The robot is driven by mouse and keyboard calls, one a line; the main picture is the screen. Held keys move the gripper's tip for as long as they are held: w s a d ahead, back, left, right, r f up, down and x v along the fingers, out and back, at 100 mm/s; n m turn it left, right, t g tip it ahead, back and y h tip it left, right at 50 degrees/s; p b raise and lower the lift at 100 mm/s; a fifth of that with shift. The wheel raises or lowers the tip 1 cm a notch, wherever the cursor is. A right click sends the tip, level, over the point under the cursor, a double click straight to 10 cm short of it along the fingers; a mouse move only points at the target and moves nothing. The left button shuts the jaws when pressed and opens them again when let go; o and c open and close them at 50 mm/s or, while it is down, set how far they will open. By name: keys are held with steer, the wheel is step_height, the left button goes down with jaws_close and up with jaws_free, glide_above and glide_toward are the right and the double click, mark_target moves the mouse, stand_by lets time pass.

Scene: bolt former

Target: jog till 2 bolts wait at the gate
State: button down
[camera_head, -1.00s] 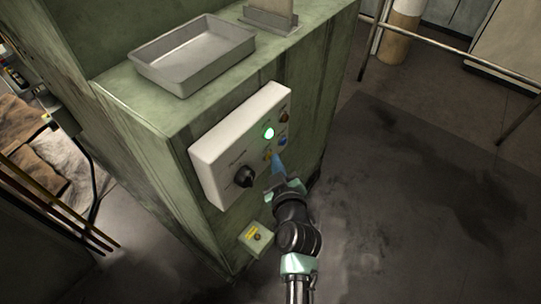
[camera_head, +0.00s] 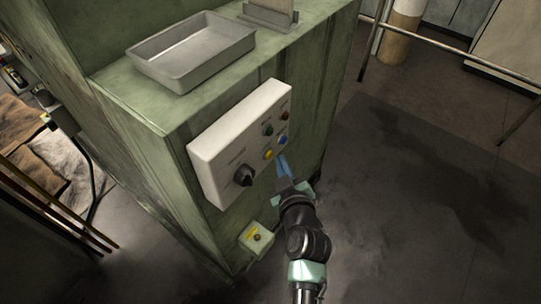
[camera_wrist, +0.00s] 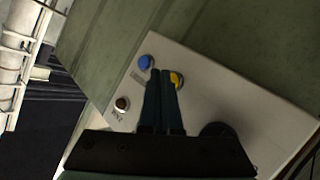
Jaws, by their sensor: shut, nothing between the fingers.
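A white control panel (camera_head: 222,150) is on the side of the green machine. It carries a black knob (camera_head: 244,176), a yellow button (camera_head: 268,155), a blue button (camera_head: 283,140), a dark green button (camera_head: 268,129), unlit, and a red-brown button (camera_head: 284,117). My gripper (camera_head: 282,158) is shut and empty, its tips just below the yellow and blue buttons. In the wrist view the fingertips (camera_wrist: 162,72) lie between the blue button (camera_wrist: 146,62) and the yellow button (camera_wrist: 177,78), partly covering the yellow one. Contact cannot be told. No bolts or gate can be made out.
An empty grey tray (camera_head: 158,73) sits on the machine's top ledge (camera_head: 125,88), with a grey bracket (camera_head: 272,18) beside it. A small box with a yellow label (camera_head: 256,238) is low on the machine. Open floor (camera_head: 420,200) lies to the right.

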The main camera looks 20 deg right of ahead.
steer(key=s+d+b, duration=0.1)
steer(key=s, duration=0.1)
steer(key=s+d+b, duration=0.2)
stand_by(0.5)
stand_by(0.3)
